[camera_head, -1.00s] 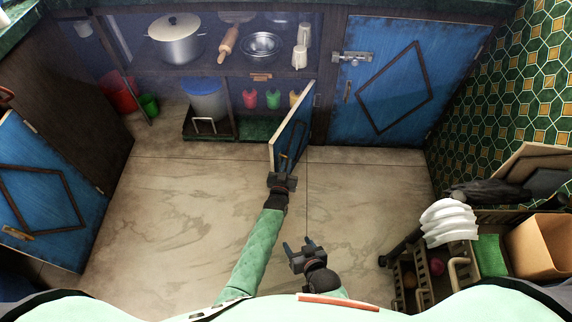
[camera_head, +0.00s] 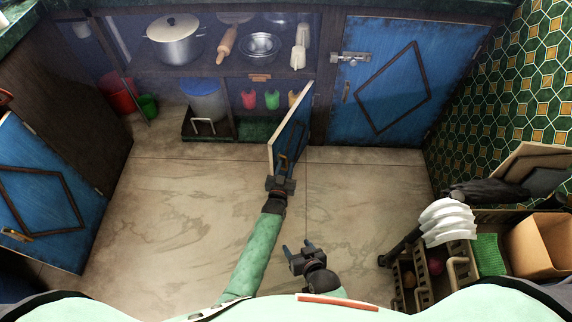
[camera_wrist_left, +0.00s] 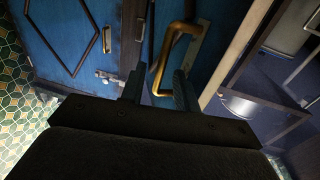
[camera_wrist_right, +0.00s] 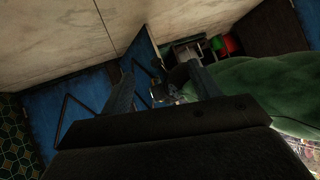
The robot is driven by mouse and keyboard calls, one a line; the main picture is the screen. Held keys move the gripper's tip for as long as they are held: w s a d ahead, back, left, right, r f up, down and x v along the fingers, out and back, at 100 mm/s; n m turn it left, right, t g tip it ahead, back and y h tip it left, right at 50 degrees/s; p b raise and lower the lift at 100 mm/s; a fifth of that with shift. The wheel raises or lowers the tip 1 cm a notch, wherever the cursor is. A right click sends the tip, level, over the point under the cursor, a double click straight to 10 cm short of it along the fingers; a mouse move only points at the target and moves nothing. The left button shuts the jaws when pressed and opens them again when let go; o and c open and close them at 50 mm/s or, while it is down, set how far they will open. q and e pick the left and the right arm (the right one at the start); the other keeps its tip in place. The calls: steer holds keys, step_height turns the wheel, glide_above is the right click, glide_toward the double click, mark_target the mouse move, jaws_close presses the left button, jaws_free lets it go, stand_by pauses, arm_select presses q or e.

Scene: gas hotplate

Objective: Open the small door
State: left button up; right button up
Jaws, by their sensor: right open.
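The small blue door (camera_head: 288,140) stands swung out from the middle of the cabinet, nearly edge-on in the head view. Its brass handle (camera_wrist_left: 172,55) shows in the left wrist view. My left gripper (camera_head: 281,182) is at the lower end of this door. In the left wrist view its two fingers (camera_wrist_left: 159,82) stand apart on either side of the handle's near end; whether they press on it is unclear. My right gripper (camera_head: 300,247) is open and empty over the floor, below and to the right of the left one; its spread fingers (camera_wrist_right: 160,75) show in the right wrist view.
A larger blue door (camera_head: 380,85) with a metal latch (camera_head: 352,57) is closed at right. Another blue door (camera_head: 45,195) stands at far left. Shelves hold a pot (camera_head: 175,45) and bowls. A rack (camera_head: 455,270) with a cardboard box (camera_head: 540,245) stands at right. The floor (camera_head: 170,210) is clear.

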arm_select(q)
steer(key=v, duration=0.6)
arm_select(e)
steer(key=s+f+g, duration=0.2)
steer(key=s+f, duration=0.3)
steer(key=f, duration=0.1)
steer(key=shift+s+d+g+h, duration=0.3)
steer(key=shift+s+d, duration=0.1)
steer(key=shift+d, duration=0.05)
arm_select(q)
steer(key=shift+c, duration=0.4)
